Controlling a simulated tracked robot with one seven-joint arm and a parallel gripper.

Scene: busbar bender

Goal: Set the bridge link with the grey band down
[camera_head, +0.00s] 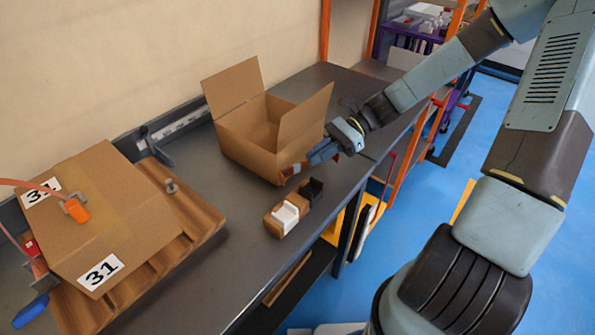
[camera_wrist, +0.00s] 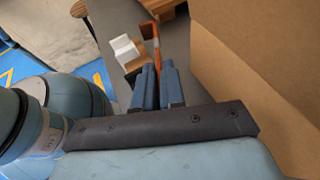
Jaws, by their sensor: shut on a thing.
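My gripper (camera_head: 318,156) is over the dark bench, close to the front right corner of the open cardboard box. Its blue fingers (camera_wrist: 157,84) are shut on a thin copper-coloured strip, the bridge link (camera_wrist: 156,45), which sticks out beyond the fingertips. In the head view the link (camera_head: 288,170) shows as a small copper piece beside the box's lower front corner. I cannot clearly make out its grey band. Whether the link touches the bench cannot be told. A wooden block with a white and a black holder (camera_head: 286,216) stands just in front; its white part (camera_wrist: 124,49) shows in the wrist view.
The open cardboard box (camera_head: 246,148) stands close behind the gripper, its flaps raised. A closed carton (camera_head: 105,215) marked 31 sits on a wooden board (camera_head: 194,215) at left, with clamps. Bare bench (camera_head: 215,270) lies between the board and block.

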